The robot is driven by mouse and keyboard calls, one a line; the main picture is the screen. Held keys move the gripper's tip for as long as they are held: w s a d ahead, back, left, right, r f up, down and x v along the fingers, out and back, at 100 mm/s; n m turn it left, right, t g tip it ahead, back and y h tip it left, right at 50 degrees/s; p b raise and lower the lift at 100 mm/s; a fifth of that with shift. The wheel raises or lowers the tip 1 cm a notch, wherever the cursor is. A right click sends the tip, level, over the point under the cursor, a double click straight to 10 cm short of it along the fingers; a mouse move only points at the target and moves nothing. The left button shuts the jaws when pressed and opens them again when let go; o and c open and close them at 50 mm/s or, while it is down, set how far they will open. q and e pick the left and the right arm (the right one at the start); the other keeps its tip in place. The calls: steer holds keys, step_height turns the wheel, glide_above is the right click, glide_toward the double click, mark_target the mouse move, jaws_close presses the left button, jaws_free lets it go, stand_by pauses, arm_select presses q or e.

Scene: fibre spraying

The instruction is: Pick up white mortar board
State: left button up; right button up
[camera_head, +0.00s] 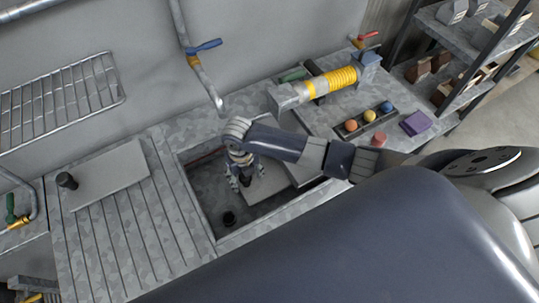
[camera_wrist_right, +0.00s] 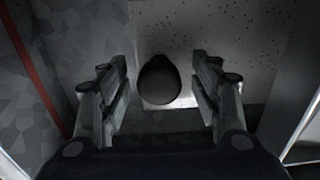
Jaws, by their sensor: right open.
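A pale, speckled mortar board (camera_head: 268,186) lies in the sink, partly hidden by my right arm. In the wrist view the board (camera_wrist_right: 215,30) shows a dark rounded handle (camera_wrist_right: 160,82) standing up from it. My right gripper (camera_head: 241,181) points down into the sink over the board's left part. Its two fingers are open, one on each side of the handle, with a visible gap on both sides. A second flat grey-white board (camera_head: 112,182) with a dark handle (camera_head: 67,181) lies on the ribbed drainboard at left. My left gripper is not in view.
The sink walls (camera_head: 198,207) surround my right gripper closely. A faucet pipe (camera_head: 205,82) with a blue lever hangs behind it.

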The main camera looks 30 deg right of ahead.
jaws_close()
steer(key=shift+r, duration=0.2)
